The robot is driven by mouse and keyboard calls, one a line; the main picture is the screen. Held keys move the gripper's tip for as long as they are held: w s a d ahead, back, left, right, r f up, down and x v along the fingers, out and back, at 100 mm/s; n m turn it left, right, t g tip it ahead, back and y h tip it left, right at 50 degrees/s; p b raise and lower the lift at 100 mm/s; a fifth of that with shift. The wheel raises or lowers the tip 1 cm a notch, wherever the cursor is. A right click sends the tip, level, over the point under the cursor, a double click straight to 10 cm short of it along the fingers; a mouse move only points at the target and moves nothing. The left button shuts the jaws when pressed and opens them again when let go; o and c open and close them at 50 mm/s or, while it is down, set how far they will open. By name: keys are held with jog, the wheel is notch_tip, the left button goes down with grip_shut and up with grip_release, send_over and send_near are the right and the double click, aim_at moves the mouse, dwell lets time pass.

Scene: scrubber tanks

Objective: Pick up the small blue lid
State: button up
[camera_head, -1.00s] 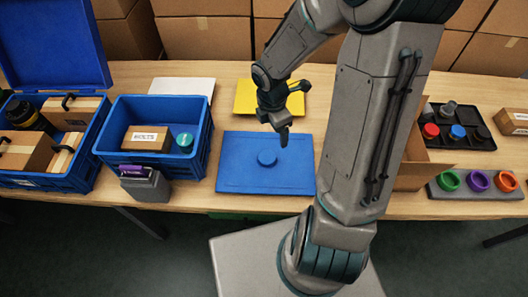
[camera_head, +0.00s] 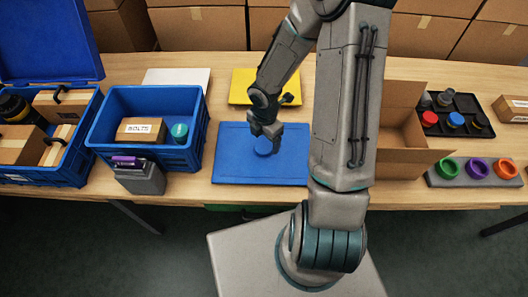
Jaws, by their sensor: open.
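The small blue lid (camera_head: 262,146) lies on the blue mat (camera_head: 230,165), near its middle. It is round and flat, and its right edge is partly hidden by my gripper. My gripper (camera_head: 265,142) is open and points down right at the lid, with its fingers close around or just above it. I cannot tell whether the fingers touch the lid.
Left of the mat stands a blue crate (camera_head: 180,166) with a Bolts box (camera_head: 140,130) and a teal-lidded jar (camera_head: 179,132). A yellow mat (camera_head: 245,88) lies behind. An open cardboard box (camera_head: 398,165) and a black tray (camera_head: 455,128) with several coloured caps stand on the right.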

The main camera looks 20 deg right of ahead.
aim_at(264, 147)
jog(key=f, duration=0.4)
jog(key=shift+w+a+f+b, duration=0.2)
jog(key=shift+f+b, duration=0.1)
jog(key=shift+b, duration=0.1)
jog(key=c, duration=1.2)
jog(key=shift+r, duration=0.1)
